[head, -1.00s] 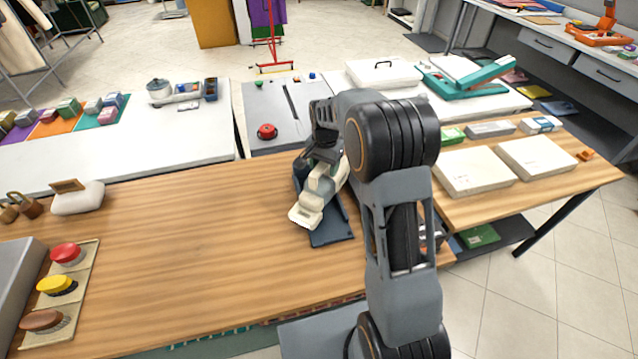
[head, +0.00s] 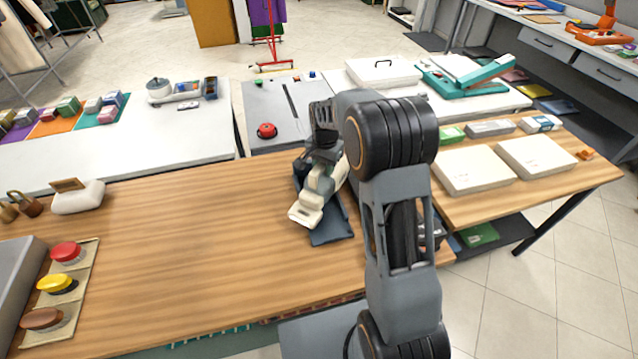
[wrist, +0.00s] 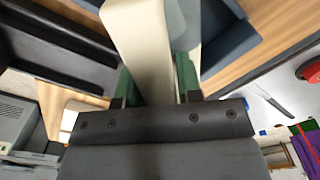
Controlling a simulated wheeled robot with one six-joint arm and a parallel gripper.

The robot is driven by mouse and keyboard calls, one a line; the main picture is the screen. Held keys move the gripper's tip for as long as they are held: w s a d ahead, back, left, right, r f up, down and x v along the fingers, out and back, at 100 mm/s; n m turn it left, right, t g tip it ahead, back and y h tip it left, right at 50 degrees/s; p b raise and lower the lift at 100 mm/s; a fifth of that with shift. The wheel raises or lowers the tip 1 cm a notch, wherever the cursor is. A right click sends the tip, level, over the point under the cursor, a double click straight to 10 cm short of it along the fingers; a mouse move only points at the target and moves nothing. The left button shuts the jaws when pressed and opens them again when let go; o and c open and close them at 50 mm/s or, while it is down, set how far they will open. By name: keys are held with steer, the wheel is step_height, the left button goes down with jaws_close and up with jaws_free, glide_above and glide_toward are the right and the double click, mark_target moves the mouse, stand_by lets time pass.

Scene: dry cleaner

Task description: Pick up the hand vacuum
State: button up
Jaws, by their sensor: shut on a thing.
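The hand vacuum (head: 308,215) is cream-white and sits over a dark blue holder (head: 332,234) on the wooden table, right of the middle in the head view. My gripper (head: 322,160) is above it, pointing down, and partly hidden by my arm. In the wrist view my gripper (wrist: 157,92) is shut on the vacuum's cream body (wrist: 143,45), with green finger pads on both sides. The dark blue holder (wrist: 228,30) shows beside it there. I cannot tell whether the vacuum is clear of the holder.
The wooden table (head: 200,240) is largely clear to the left. Brushes with red, yellow and brown tops lie on a mat (head: 30,338) at the left front. Two white boxes (head: 470,170) lie to the right. A grey panel with a red button (head: 267,131) stands behind.

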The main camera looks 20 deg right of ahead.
steer(key=shift+s+f, duration=0.1)
steer(key=shift+f, duration=0.05)
jaws_close()
stand_by(0.8)
